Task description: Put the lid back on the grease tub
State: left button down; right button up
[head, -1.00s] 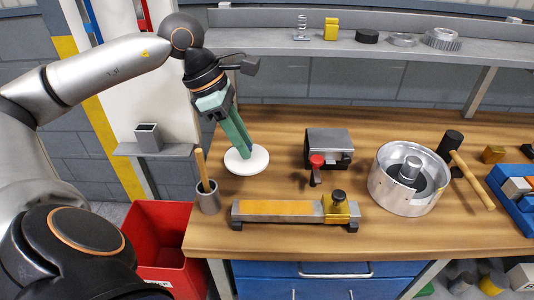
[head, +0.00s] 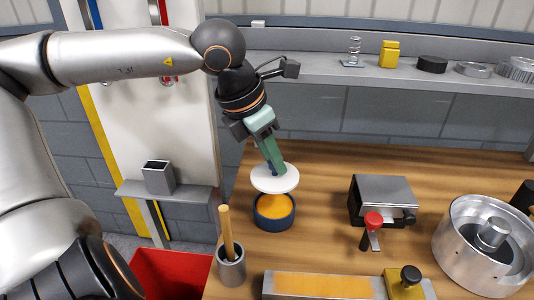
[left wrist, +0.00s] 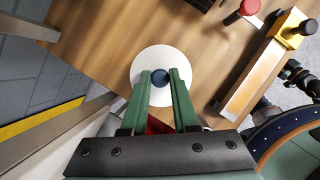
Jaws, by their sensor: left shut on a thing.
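The white round lid (head: 275,181) is held by its dark blue knob in my left gripper (head: 273,168), which is shut on it. The lid is raised above the bench, just behind and partly over the grease tub. The grease tub (head: 274,222) is a dark blue round pot with orange grease inside. It stands on the bench in front of the lid, and its far rim is partly hidden. In the left wrist view the lid (left wrist: 146,92) and knob (left wrist: 160,77) show between the green fingers, and the tub is hidden. My right gripper is out of view.
A metal cup with a wooden-handled brush (head: 231,267) stands at the front left. A long metal fixture with an orange strip (head: 318,285) lies in front. A grey vise-like block with a red knob (head: 383,200) and a metal clutch housing (head: 486,245) stand to the right.

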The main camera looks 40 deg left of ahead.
aim_at(268, 176)
pick_arm(q)
jog(key=shift+w+a+f, duration=0.1)
jog(key=shift+f, duration=0.15)
jog(key=shift+f+b, duration=0.65)
jog(key=shift+f, duration=0.05)
notch_tip(268, 176, down, 4)
jog(key=b, duration=0.2)
jog(key=shift+r+b, duration=0.25)
jog(key=shift+b, duration=0.05)
jog(key=shift+f+b, duration=0.65)
jog(key=shift+b, duration=0.05)
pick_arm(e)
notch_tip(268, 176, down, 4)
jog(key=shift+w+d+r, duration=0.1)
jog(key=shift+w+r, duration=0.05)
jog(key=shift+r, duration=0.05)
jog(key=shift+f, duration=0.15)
pick_arm(q)
jog(key=shift+r, duration=0.1)
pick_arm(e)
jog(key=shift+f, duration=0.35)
pick_arm(q)
jog(key=shift+b, duration=0.35)
jog(key=shift+f+b, duration=0.2)
jog(key=shift+b, duration=0.1)
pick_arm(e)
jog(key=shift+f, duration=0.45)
